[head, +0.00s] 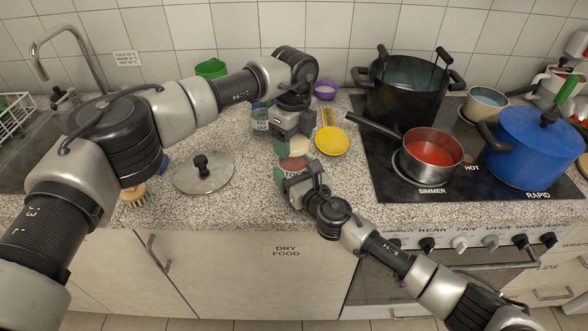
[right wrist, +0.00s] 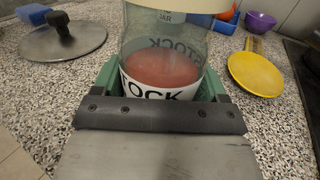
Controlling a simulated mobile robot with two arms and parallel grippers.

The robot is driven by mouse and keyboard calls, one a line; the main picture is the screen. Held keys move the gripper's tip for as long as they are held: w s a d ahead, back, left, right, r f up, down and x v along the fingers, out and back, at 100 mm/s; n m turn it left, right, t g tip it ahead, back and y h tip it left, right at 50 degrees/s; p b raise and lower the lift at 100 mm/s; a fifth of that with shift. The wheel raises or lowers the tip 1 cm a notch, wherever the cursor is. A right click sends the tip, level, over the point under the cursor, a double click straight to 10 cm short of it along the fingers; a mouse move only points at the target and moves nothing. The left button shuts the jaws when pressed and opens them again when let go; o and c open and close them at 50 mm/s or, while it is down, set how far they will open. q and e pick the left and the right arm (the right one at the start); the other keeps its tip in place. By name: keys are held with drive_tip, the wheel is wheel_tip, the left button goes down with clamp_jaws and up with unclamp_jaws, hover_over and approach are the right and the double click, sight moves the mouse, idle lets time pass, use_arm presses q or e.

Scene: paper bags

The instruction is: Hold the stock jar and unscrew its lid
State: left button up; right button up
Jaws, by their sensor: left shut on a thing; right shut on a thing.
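The stock jar (head: 293,163) stands on the granite counter, clear with reddish contents and a white STOCK label; it also fills the middle of the right wrist view (right wrist: 165,68). Its pale lid (head: 289,147) sits on top, and the lid's lower edge shows in the right wrist view (right wrist: 185,5). My left gripper (head: 291,139) comes down from above and is shut on the lid. My right gripper (head: 294,178) is shut around the jar's lower body from the front. The left fingertips are partly hidden by the arm, so the lid's seating is hard to see.
A pan lid with a black knob (head: 203,178) lies to the left. A yellow spoon rest (head: 332,143) lies close on the right. Another jar (head: 260,122) stands behind. The hob holds a red-filled saucepan (head: 432,151), a black pot (head: 404,98) and a blue pot (head: 533,150).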

use_arm(q)
drive_tip(key=shift+r, duration=0.6)
drive_tip(key=shift+r, duration=0.1)
drive_tip(key=shift+r, duration=2.45)
use_arm(e)
drive_tip(key=o, duration=1.2)
drive_tip(key=v, duration=1.2)
use_arm(q)
drive_tip(key=shift+f, duration=0.1)
use_arm(e)
drive_tip(key=shift+f, duration=0.1)
